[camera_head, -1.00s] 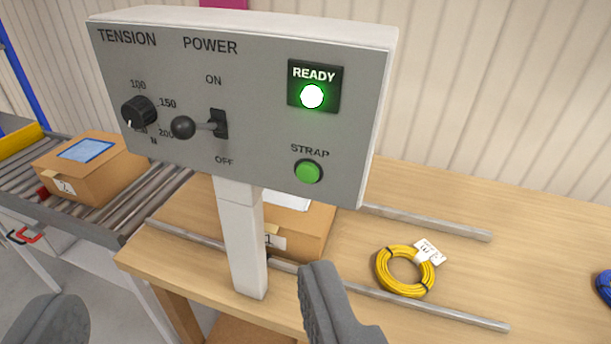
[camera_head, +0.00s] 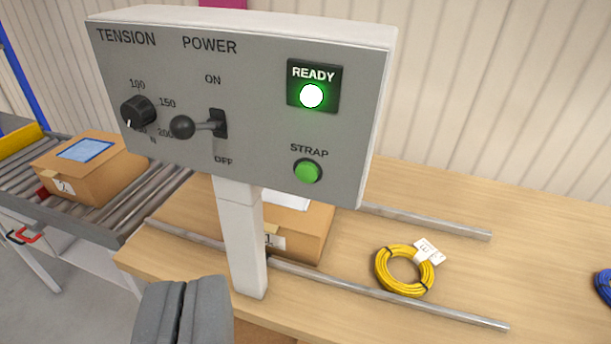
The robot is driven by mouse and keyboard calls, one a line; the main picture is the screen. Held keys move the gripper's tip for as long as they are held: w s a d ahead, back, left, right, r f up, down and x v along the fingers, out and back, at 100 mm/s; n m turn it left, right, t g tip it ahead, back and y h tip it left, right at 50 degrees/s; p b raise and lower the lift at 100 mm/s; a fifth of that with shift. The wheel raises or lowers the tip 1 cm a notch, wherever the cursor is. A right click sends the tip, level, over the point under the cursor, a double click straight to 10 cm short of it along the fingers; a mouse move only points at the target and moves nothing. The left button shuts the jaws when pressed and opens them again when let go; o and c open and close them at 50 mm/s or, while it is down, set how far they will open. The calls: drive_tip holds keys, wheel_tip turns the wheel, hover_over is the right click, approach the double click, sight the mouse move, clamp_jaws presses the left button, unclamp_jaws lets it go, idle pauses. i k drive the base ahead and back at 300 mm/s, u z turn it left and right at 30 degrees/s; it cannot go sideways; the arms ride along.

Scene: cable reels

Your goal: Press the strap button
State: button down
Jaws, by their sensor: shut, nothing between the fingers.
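The green strap button (camera_head: 308,171) sits on the lower right of the grey control panel (camera_head: 260,130), under the word STRAP. Above it the READY lamp (camera_head: 312,96) glows white and green. The power lever (camera_head: 197,127) sticks out near the middle of the panel, between ON and OFF; which way it is set is hard to tell. The tension knob (camera_head: 138,111) is at the left. My gripper (camera_head: 184,284) is shut and empty at the bottom of the view, below and left of the button and apart from the panel.
The panel stands on a white post (camera_head: 240,240) on the wooden table (camera_head: 480,270). A cardboard box (camera_head: 310,230) is behind the post. A yellow cable coil (camera_head: 404,270) lies between two metal rails. Another box (camera_head: 88,168) sits on the roller conveyor at the left.

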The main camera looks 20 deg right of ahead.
sight(307, 171)
drive_tip(key=u, duration=0.05)
drive_tip(key=k, duration=0.5)
drive_tip(key=u, duration=1.35)
drive_tip(key=i, duration=0.5)
drive_tip(key=z, duration=0.75)
